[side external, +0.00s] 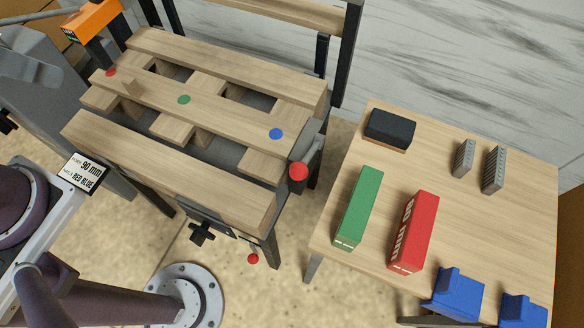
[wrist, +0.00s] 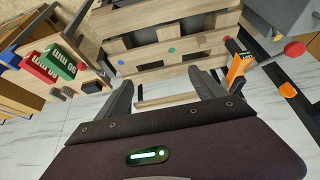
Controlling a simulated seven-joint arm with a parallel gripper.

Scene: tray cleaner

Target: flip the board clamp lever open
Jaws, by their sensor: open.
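The wooden pallet board (side external: 165,165) lies on a dark stand, with red, green and blue dots on one slat. A red ball knob (side external: 298,171) on a dark mount is at its right corner; I cannot tell for sure whether this is the clamp lever. A smaller red knob (side external: 253,259) hangs below the near edge, near a black cross-shaped knob (side external: 202,232). In the wrist view my gripper (wrist: 160,80) is open and empty, its two dark fingers apart and pointing toward the pallet (wrist: 150,69). The side external view does not show the gripper.
An orange block-like part (side external: 92,20) stands at the pallet's far left corner; it also shows in the wrist view (wrist: 240,66). A side table (side external: 460,215) holds a green block (side external: 359,208), red block (side external: 414,232), black block (side external: 390,130), grey parts and blue parts.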

